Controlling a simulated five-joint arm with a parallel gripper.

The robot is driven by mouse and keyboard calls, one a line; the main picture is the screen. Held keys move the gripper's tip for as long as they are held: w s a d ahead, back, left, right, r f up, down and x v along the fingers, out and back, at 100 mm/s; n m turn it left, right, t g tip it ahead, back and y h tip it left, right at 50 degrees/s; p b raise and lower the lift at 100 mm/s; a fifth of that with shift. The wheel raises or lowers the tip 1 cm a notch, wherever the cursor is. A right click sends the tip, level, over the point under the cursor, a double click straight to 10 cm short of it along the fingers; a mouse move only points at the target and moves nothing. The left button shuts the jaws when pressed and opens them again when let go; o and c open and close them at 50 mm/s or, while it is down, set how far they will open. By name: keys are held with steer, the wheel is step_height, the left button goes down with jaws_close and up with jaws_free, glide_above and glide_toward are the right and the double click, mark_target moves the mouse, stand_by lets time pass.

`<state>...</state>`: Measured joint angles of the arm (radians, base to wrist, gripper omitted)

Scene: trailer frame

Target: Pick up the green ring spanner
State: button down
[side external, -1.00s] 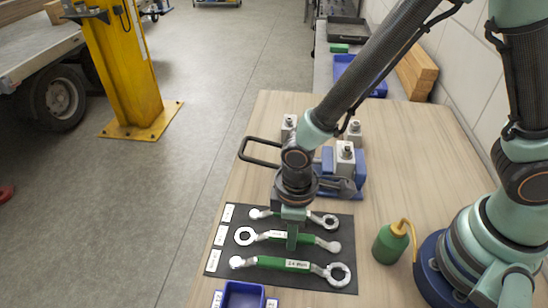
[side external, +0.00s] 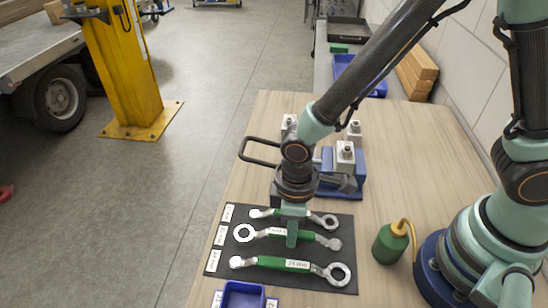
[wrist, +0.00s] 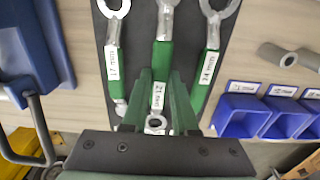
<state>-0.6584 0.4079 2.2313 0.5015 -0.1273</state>
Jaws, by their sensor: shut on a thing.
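Three green-handled ring spanners lie in a row across a dark mat (side external: 213,268). My gripper (side external: 292,240) points down over the middle one. Its fingers are shut on the handle of the middle ring spanner (side external: 310,237), labelled 21 mm in the wrist view (wrist: 160,60). The fingers (wrist: 163,80) cover part of that handle. The 24 mm spanner (side external: 284,264) lies nearer the side camera, and the 17 mm spanner (side external: 322,219) lies on the far side, partly behind my gripper. I cannot tell whether the held spanner is clear of the mat.
A blue and grey fixture (side external: 345,160) stands just behind the mat. A green bottle with a yellow spout (side external: 390,244) is to the right. Small blue bins (side external: 243,295) sit at the front edge.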

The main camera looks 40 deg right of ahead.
step_height(320, 180, up, 19)
stand_by(0.4)
steer(key=c, duration=1.3)
jaws_free()
jaws_close()
steer(key=d+f+m, duration=0.3)
steer(key=d+m, duration=0.8)
steer(key=m, duration=1)
steer(key=shift+w+f, duration=0.2)
steer(key=shift+w, duration=0.1)
